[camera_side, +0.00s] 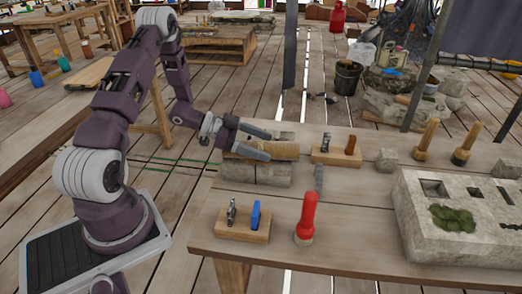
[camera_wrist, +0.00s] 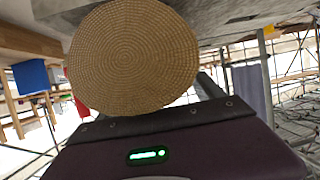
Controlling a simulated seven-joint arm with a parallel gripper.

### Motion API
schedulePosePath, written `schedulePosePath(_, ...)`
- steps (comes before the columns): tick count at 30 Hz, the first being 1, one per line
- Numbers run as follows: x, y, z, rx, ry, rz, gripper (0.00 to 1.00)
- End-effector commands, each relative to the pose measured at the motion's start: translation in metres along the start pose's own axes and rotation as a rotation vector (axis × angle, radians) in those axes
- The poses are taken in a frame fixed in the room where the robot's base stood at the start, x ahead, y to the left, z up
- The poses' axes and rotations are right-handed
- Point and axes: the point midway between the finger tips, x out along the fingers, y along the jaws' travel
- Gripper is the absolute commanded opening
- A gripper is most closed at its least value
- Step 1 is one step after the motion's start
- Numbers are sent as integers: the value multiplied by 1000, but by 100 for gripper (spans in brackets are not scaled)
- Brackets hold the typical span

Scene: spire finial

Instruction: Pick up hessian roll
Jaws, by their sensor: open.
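The hessian roll (camera_side: 285,152) is tan and lies on its side on the grey stone blocks at the table's far left edge. In the wrist view its round, coiled woven end (camera_wrist: 133,57) faces the camera and fills the upper left. My gripper (camera_side: 268,146) is open at the roll's left part. In the side view one finger lies behind or above the roll and the other in front of it. I cannot tell whether either finger touches it. In the wrist view the roll hides most of the fingers.
The grey stone blocks (camera_side: 255,174) are under the roll. A wooden holder with tools (camera_side: 333,156) stands to the right. A large stone block (camera_side: 440,245) fills the right. The table's middle is mostly clear.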

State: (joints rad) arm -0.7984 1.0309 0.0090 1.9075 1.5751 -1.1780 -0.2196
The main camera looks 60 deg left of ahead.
Motion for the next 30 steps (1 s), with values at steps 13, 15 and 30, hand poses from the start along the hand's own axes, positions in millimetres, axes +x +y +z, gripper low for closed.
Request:
schedulePosePath(13, -1, 0, 0, 0, 0, 0, 0)
schedulePosePath(15, -1, 0, -1, 1, 1, 0, 0)
schedulePosePath(30, -24, -1, -59, 8, 2, -2, 0)
